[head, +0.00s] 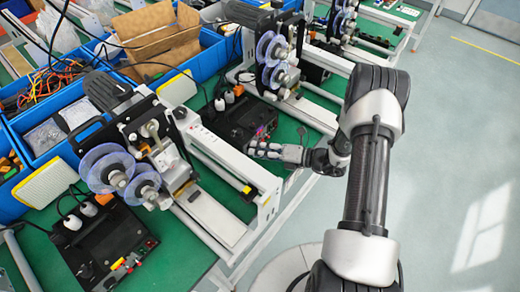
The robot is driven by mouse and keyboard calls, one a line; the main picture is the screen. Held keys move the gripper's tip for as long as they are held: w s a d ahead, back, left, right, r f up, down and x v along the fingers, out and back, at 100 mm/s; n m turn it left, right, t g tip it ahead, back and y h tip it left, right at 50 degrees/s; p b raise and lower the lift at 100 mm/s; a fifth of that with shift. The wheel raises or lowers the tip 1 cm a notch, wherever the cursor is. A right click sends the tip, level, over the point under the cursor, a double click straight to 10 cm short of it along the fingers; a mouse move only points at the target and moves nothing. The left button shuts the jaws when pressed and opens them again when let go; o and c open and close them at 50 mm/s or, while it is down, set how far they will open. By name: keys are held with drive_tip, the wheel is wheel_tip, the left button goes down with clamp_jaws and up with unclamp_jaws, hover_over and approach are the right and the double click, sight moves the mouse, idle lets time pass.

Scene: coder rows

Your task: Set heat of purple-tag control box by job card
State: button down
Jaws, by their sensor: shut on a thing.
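A black control box (237,117) sits on the green bench in the middle of the head view, under the far coder machine. Small red and pinkish-purple parts (262,130) show at its right front corner; I cannot make out a tag for sure. My gripper (256,148) reaches in from the right, low at the front edge of this box. It is shut on a small part there, which its fingers hide. A second black control box (108,243) lies nearer, with red and yellow parts (124,266) at its front corner. No job card can be read.
Blue bins (75,125) line the back. The floor (450,150) at right is clear.

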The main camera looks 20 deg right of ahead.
drive_tip(key=c, duration=1.6)
unclamp_jaws()
drive_tip(key=shift+c, duration=0.2)
drive_tip(key=v, duration=1.2)
drive_tip(key=shift+d, duration=0.1)
